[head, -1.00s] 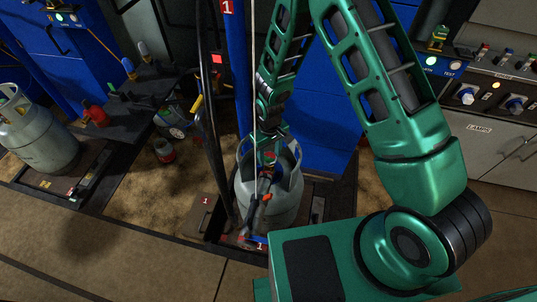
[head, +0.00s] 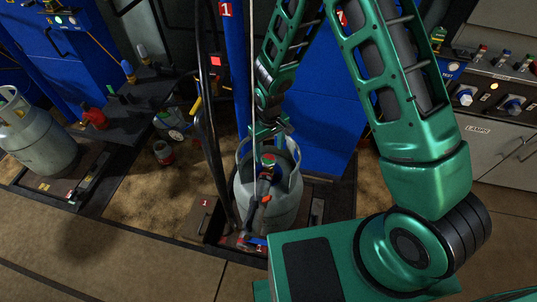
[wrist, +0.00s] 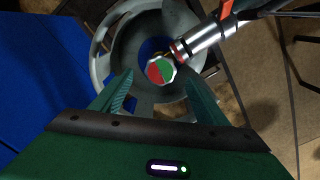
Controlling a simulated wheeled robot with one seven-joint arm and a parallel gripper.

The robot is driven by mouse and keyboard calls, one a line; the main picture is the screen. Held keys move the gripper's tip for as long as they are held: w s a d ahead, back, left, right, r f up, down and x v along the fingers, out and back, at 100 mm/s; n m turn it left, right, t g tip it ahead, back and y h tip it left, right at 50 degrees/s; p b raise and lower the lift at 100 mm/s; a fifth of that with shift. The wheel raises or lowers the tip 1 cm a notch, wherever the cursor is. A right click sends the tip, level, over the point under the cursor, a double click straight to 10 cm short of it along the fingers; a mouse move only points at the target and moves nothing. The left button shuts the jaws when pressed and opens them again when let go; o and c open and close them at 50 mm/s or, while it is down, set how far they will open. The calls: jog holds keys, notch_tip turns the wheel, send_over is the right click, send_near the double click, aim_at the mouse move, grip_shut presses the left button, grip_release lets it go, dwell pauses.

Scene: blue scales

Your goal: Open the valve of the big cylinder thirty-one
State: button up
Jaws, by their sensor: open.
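The big grey cylinder (head: 270,200) stands on the scale marked 1 in the head view. No thirty-one is readable on it. Its valve knob, half red and half green, shows in the wrist view (wrist: 161,70) and in the head view (head: 268,158). A filling nozzle (wrist: 205,40) on a hose sits beside the knob and appears attached to the valve. My gripper (wrist: 157,82) is open and empty above the cylinder, its two fingertips either side of and slightly short of the knob in the wrist view. In the head view my gripper (head: 268,132) is partly hidden.
The cylinder's collar ring (wrist: 101,58) surrounds the valve closely. Dark hoses (head: 207,120) hang left of the cylinder. A blue post (head: 238,70) and blue cabinet (head: 325,140) stand behind. Another grey cylinder (head: 38,145) stands far left. A control panel (head: 500,85) is at right.

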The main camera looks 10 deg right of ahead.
aim_at(270, 159)
notch_tip(270, 159, up, 6)
dwell(0.4)
dwell(0.3)
jog(key=s+d+r+m+h, duration=0.1)
jog(key=s+d+r+m, duration=0.15)
jog(key=d+r, duration=0.7)
jog(key=s+d+r+m, duration=0.2)
jog(key=s+d+r, duration=0.1)
jog(key=d+r, duration=0.65)
jog(key=s+d+r+m, duration=0.2)
jog(key=s+d+r, duration=0.1)
jog(key=s, duration=0.4)
jog(key=s+d+r+m, duration=0.2)
jog(key=s+d, duration=0.3)
jog(key=s, duration=0.3)
jog(key=s+d+r+m+y, duration=0.1)
jog(key=s+d+r+m, duration=0.2)
jog(key=s, duration=0.4)
jog(key=shift+s+d+r, duration=0.2)
jog(key=shift+d+r, duration=0.3)
jog(key=shift+d, duration=0.1)
